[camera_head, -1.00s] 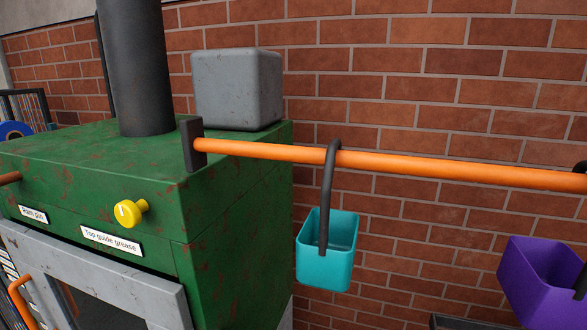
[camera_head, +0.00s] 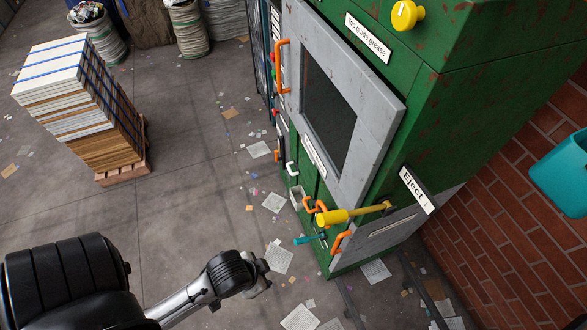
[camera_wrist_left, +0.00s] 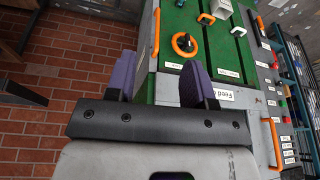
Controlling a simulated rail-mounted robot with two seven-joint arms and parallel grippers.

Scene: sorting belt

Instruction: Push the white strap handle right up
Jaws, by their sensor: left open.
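One white handle (camera_head: 291,169) is left of the grey door's lower part in the head view. My right gripper is not in view.
The green machine (camera_head: 455,110) has a grey door, orange handles and a yellow-tipped lever (camera_head: 345,214). An orange-black knob (camera_wrist_left: 184,44) is near my fingers in the wrist view. A pallet stack (camera_head: 85,100) stands at left. A teal bucket (camera_head: 562,175) hangs at right.

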